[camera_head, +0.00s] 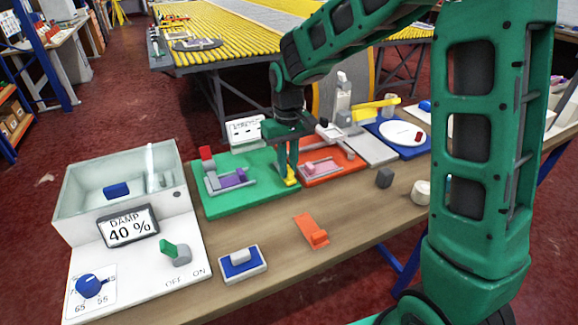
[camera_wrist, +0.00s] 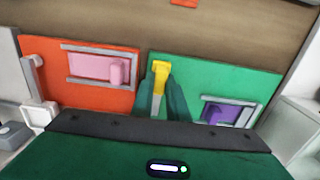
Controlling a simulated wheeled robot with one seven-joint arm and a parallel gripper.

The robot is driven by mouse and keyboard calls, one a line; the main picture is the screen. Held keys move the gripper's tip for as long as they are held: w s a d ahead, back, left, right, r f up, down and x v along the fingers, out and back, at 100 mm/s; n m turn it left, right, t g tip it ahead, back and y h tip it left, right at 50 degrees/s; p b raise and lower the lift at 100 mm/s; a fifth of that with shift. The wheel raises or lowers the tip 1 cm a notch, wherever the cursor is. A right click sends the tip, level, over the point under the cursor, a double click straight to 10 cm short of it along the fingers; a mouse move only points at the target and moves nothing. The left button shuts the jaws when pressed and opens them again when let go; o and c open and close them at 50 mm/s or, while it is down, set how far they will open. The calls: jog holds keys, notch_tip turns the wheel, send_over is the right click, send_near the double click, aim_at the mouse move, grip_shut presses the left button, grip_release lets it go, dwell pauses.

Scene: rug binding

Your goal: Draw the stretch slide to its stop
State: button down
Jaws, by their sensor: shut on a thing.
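My gripper (camera_head: 289,178) points down at the right part of a green board (camera_head: 207,207). It is shut on a yellow piece (camera_head: 291,176), which also shows between the fingers in the wrist view (camera_wrist: 160,73). A purple slide (camera_head: 234,177) sits in a grey frame on the green board, left of my gripper. A pink slide (camera_head: 318,168) sits in a grey frame on the orange board (camera_head: 350,161) to the right. In the wrist view the purple slide (camera_wrist: 213,113) and pink slide (camera_wrist: 95,67) flank the fingers. No label shows which is the stretch slide.
A damp box (camera_head: 77,215) with a dial and lever stands at the left. A blue-and-white block (camera_head: 242,263), an orange piece (camera_head: 312,233) and a dark cube (camera_head: 384,178) lie on the bench front. Bare wood (camera_head: 282,252) lies between them.

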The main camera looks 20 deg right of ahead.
jog(key=shift+w+d, duration=0.1)
jog(key=shift+d, duration=0.2)
jog(key=c, duration=1.7)
grip_release()
jog(key=shift+r, duration=0.1)
notch_tip(320, 180, up, 11)
jog(key=shift+f, duration=0.2)
